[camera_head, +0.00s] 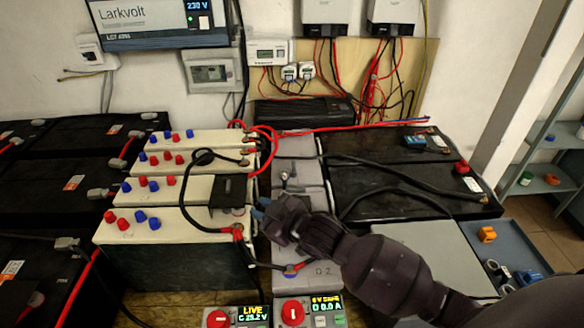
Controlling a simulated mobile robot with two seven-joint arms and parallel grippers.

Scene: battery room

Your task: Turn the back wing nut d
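My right gripper (262,209) comes in from the lower right over the grey battery column (310,200) in the middle. Its fingertips point left, near the edge of the cream batteries, and look small and dark; I cannot tell whether they are open or shut. A small grey metal fitting (287,172), possibly the back wing nut, stands on the grey battery behind the gripper, apart from it. My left gripper is not in view.
Cream batteries (165,228) with red and blue caps stand left of the gripper, with black cables looping over them. A black box (232,190) sits on one. A large black battery (400,175) is at right. A blue tray (515,262) holds small parts. Two red-knobbed meters (293,312) stand in front.

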